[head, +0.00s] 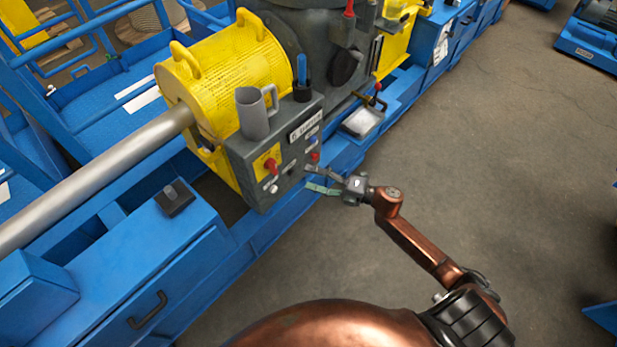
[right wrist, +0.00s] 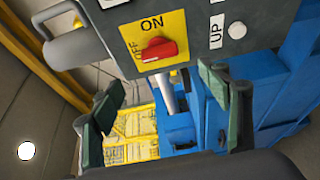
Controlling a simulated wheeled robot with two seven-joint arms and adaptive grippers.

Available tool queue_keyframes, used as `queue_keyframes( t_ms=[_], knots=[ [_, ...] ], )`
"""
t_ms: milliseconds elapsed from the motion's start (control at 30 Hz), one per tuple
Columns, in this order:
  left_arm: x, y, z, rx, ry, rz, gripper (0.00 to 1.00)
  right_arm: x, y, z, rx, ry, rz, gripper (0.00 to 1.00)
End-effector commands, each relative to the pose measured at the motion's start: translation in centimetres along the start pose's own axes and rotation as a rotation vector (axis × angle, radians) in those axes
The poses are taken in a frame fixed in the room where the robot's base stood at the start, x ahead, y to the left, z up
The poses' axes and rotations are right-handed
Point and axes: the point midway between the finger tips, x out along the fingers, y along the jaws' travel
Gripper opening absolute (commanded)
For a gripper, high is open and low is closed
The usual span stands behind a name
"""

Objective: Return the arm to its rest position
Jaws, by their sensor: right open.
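My right arm reaches in from the bottom right of the head view. Its gripper (head: 318,180) is open and empty beside the lower right corner of the grey control box (head: 245,165). In the right wrist view the two green-padded fingers (right wrist: 165,125) stand wide apart with nothing between them. The red ON/OFF knob (right wrist: 160,50) on its yellow plate is above the fingers, apart from them. The same knob shows in the head view (head: 271,167). My left gripper is in neither view.
A grey mug (head: 257,112) and a dark holder (head: 302,92) stand on the control box. A yellow perforated guard (head: 235,70) covers the shaft (head: 95,185). A small tray (head: 362,122) sits on the blue frame (head: 265,235).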

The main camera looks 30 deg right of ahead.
Motion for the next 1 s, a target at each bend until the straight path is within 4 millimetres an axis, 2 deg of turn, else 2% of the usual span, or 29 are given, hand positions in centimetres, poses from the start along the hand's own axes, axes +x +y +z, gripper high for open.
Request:
queue_keyframes(
  t_ms=[367, 467, 567, 633, 733, 867, 1000],
  knots=[
    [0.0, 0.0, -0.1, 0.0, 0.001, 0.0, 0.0, 0.0, -0.1, 0.1, 0.005, -0.004, -0.002, 0.7],
    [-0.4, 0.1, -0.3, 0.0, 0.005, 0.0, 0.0, -0.6, -1.5, 0.9, 0.054, -0.047, -0.016, 0.7],
    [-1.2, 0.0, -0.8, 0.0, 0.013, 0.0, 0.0, -2.3, -5.1, 2.8, 0.178, -0.154, -0.048, 0.7],
    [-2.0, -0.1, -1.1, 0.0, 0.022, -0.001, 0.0, -4.3, -8.9, 4.1, 0.297, -0.258, -0.082, 0.7],
    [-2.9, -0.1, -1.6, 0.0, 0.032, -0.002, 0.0, -7.9, -15.2, 5.1, 0.473, -0.414, -0.138, 0.7],
    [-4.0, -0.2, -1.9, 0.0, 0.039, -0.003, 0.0, -13.1, -23.1, 4.2, 0.68, -0.601, -0.216, 0.7],
    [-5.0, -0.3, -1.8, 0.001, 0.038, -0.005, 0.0, -19.0, -31.0, 1.1, 0.881, -0.787, -0.302, 0.7]
  ],
)
